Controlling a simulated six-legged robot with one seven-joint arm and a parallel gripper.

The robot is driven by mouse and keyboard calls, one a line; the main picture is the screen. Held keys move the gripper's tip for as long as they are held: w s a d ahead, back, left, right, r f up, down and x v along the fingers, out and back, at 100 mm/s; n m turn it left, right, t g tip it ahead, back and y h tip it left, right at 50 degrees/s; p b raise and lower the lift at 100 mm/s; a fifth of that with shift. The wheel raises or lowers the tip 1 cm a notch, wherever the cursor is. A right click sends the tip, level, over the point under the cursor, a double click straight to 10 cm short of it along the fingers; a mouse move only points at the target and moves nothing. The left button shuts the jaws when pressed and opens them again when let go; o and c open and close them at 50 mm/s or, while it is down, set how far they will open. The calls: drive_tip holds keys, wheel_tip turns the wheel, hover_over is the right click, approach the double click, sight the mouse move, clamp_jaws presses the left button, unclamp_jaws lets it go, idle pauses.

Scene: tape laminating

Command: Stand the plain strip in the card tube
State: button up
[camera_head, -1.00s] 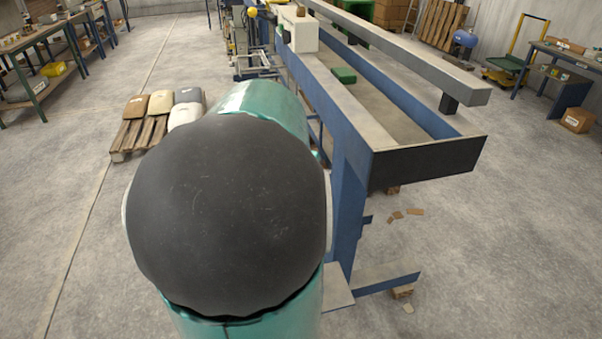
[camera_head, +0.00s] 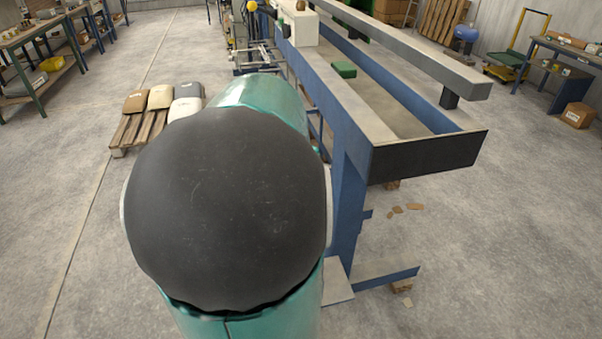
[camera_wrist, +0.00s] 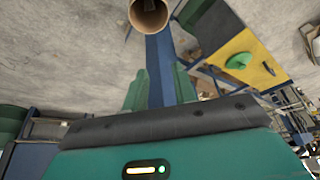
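My gripper (camera_wrist: 160,88) shows in the wrist view as two green fingers standing apart. A flat blue length (camera_wrist: 158,65) fills the gap between them and runs up the picture. I cannot tell whether the fingers grip it, or whether it is the plain strip or a blue part of the frame behind. A brown card tube (camera_wrist: 149,14) is at the top of the wrist view, its round open mouth facing the camera, just beyond the upper end of the blue length. In the head view my arm hides the gripper and the tube.
A long blue machine frame (camera_head: 347,155) with a pale top stands right of my arm. A pallet (camera_head: 137,131) with sacks lies to the left. The wrist view shows a yellow panel (camera_wrist: 262,62) with a green round piece (camera_wrist: 239,61). Open floor (camera_head: 510,240) lies at right.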

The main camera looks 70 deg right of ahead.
drive_tip(key=v, duration=1.3)
drive_tip(key=shift+a, duration=0.15)
idle(0.4)
